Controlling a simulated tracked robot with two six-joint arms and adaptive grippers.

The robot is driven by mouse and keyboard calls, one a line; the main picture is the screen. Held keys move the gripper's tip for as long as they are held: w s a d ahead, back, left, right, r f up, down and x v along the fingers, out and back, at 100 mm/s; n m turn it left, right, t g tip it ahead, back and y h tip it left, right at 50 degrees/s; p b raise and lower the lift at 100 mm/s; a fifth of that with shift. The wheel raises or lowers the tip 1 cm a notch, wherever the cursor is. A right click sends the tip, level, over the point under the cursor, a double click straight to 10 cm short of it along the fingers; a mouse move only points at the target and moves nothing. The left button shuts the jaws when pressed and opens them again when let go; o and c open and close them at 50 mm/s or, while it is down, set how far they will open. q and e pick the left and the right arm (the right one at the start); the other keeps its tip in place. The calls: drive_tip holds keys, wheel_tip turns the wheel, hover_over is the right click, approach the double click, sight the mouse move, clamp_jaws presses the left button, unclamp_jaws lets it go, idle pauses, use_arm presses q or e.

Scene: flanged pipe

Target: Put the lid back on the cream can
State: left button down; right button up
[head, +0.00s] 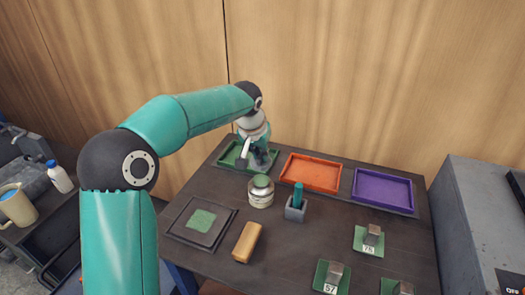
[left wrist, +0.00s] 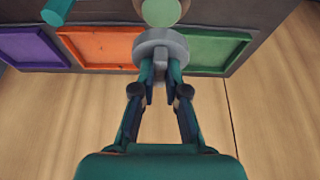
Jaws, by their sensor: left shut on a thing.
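The cream can (head: 261,194) stands upright on the dark table, in front of the green tray, with a round green top face. In the left wrist view the can (left wrist: 160,11) shows at the top edge, partly cut off. My left gripper (head: 261,162) is over the green tray, behind the can. In the left wrist view my left gripper (left wrist: 160,78) is shut on a grey round lid (left wrist: 177,42), which is apart from the table as far as I can tell. In the head view the lid is hard to make out. My right gripper is not in view.
The green tray (head: 226,158), orange tray (head: 311,172) and purple tray (head: 383,190) line the back. A grey holder (head: 296,212) with a teal peg stands right of the can. A tan block (head: 246,242) and a dark square plate (head: 183,229) lie in front.

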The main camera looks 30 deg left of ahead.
use_arm(q)
wheel_tip(320, 180, down, 2)
drive_tip(key=shift+w+f+b, duration=0.1)
drive_tip(key=shift+f+b, duration=0.15)
drive_tip(key=shift+b, duration=0.6)
drive_tip(key=shift+f+b, duration=1.4)
drive_tip(key=shift+f, duration=0.35)
drive_tip(key=shift+s+r, duration=0.1)
drive_tip(key=shift+s, duration=0.1)
drive_tip(key=shift+f, duration=0.2)
drive_tip(key=c, duration=0.6)
unclamp_jaws()
drive_tip(key=shift+c, duration=0.2)
drive_tip(key=shift+r, duration=0.1)
